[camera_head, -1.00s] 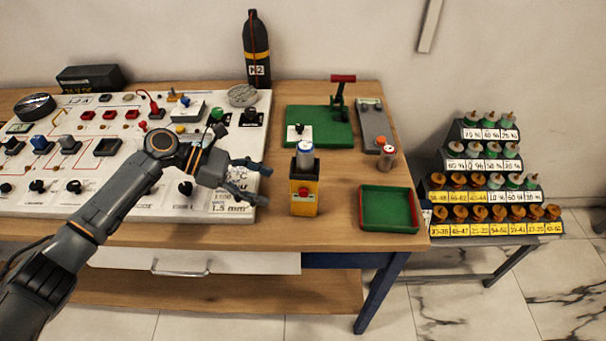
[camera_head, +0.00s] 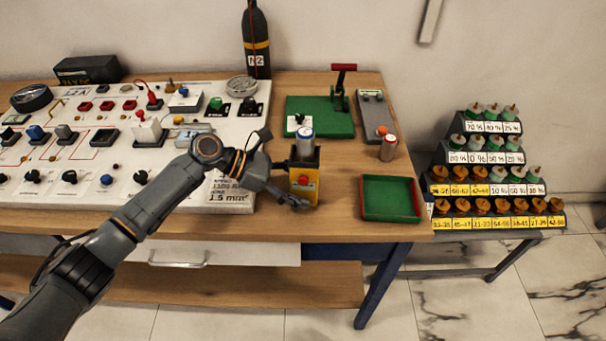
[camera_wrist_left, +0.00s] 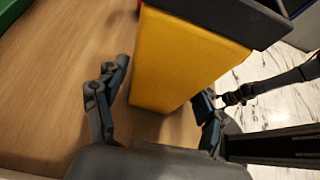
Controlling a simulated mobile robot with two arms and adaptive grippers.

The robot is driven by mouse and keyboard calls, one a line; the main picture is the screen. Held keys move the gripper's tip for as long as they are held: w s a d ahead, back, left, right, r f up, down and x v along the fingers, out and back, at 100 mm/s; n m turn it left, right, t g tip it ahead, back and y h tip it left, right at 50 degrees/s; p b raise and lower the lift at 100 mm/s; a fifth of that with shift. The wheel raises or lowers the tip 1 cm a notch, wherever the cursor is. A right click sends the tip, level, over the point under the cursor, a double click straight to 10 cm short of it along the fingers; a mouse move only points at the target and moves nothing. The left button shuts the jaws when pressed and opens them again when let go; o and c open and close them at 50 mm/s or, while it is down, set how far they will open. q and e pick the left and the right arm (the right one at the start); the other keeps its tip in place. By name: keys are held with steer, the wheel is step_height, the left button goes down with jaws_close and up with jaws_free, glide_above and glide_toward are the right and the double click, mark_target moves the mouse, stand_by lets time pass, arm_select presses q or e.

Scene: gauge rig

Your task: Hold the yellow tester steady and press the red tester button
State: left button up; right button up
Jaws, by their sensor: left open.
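The yellow tester (camera_head: 312,194) stands upright on the wooden bench, with a dark top section. In the left wrist view the yellow tester (camera_wrist_left: 175,60) lies between the spread fingers of my left gripper (camera_wrist_left: 158,103), with a gap to the left finger. Contact at the right finger cannot be told.
A white circuit panel (camera_head: 225,195) with knobs lies left of the tester. A green tray with red edges (camera_head: 390,213) is to the right. Behind stand a green press base (camera_head: 330,122) and a small red-topped cylinder (camera_head: 388,148). The bench front edge is close to the tester.

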arm_select(q)
steer(key=c, duration=0.8)
arm_select(e)
steer(key=shift+s+a, duration=0.1)
jaws_close()
stand_by(0.9)
